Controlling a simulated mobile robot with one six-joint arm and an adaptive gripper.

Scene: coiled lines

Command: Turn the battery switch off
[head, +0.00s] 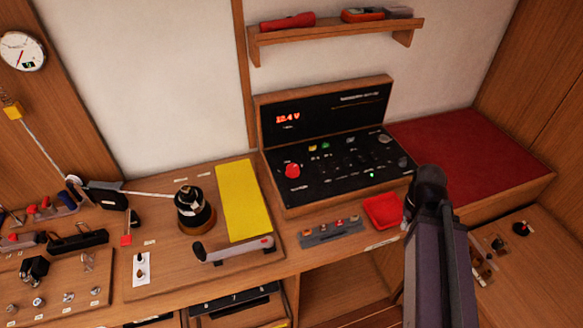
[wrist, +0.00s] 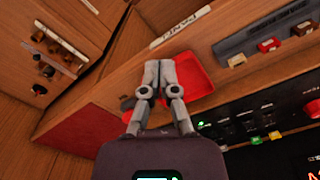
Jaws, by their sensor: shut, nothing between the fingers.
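A black control panel (head: 335,160) in a wooden frame stands at the back of the bench, with a red display reading about 12.4 V. A large red knob (head: 292,170) at its left is the likely battery switch; its label is too small to read. In the head view my arm is right of the panel, apart from the knob.
A red tray (head: 382,209) and a grey strip with several buttons (head: 331,231) lie before the panel. A yellow sheet (head: 242,200), a black winch (head: 195,207) and a lever handle (head: 235,248) are to the left. A red cushion (head: 470,152) is at right.

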